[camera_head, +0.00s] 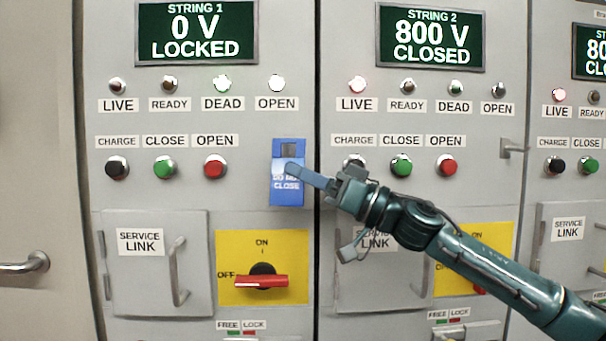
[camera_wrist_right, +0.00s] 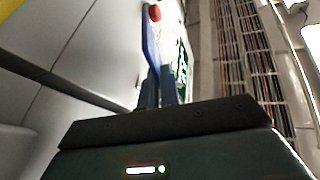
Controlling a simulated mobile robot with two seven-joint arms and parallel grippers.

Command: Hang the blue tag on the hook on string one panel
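The blue tag (camera_head: 287,190) is upright against the right side of the string 1 panel (camera_head: 222,120), with its opening (camera_head: 289,149) at the top. Something dark shows in that opening; I cannot tell whether it is the hook or whether the tag bears on it. My right gripper (camera_head: 292,170) reaches in from the right, fingers across the tag's face. In the right wrist view the fingers (camera_wrist_right: 162,88) are close together at the tag (camera_wrist_right: 150,42), which shows nearly edge-on, and look shut on it. My left gripper is not in view.
The string 1 screen (camera_head: 197,33) reads 0 V LOCKED. A red rotary switch (camera_head: 262,282) sits below the tag, beside a service link door handle (camera_head: 178,270). The string 2 panel has its own protruding hook (camera_head: 512,148). A door handle (camera_head: 25,264) is at far left.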

